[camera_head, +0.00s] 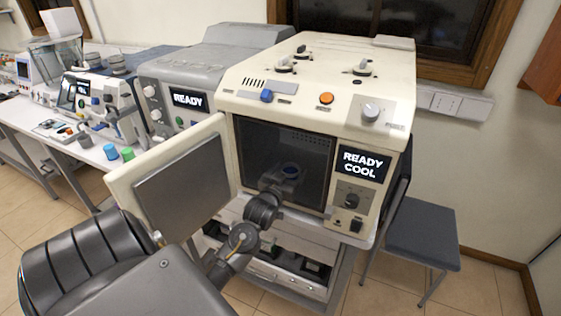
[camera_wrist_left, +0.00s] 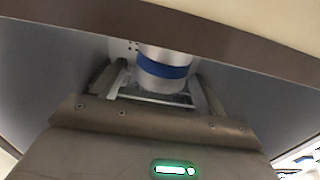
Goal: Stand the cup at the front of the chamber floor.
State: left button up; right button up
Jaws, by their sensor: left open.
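The cup (camera_wrist_left: 165,55) is pale metal with a blue band. My left gripper (camera_wrist_left: 158,82) reaches into the chamber from the front. Its fingers are open, one on each side of the cup, with the cup between or just beyond their tips. The cup looks upright, over a shiny metal surface at the bottom of the chamber. Whether the fingers touch it cannot be told. My right gripper is not in view.
The chamber's door (camera_head: 182,185) stands open to the left, close to my left arm. The machine's display (camera_head: 363,163) reads READY COOL. A grey machine (camera_head: 188,100) stands to its left, and a grey stool (camera_head: 420,232) to its right.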

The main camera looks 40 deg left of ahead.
pick_arm(q)
jog(key=b+v, duration=0.1)
jog(key=v, duration=0.7)
jog(key=shift+s+d, duration=0.15)
jog(key=shift+s, duration=0.15)
jog(key=s+d+f+m+g+h, duration=0.35)
jog(key=s+d+f+g, duration=0.3)
jog(key=d+f, duration=0.4)
jog(key=s+d+f+m+g+h, duration=0.1)
jog(key=s+d+f+g, duration=0.25)
jog(key=s, duration=0.45)
jog(key=s+d+f+m+g+h, duration=0.1)
jog(key=s+d+f+g+h, duration=0.2)
jog(key=s, duration=0.6)
notch_tip(320, 180, down, 24)
jog(key=d+g+y, duration=0.2)
jog(key=s+a+f+g, duration=0.1)
jog(key=s+a+f, duration=0.2)
jog(key=s+f, duration=1.5)
jog(key=shift+a+m+b, duration=0.2)
jog(key=shift+m+b, duration=0.1)
jog(key=shift+m, duration=0.05)
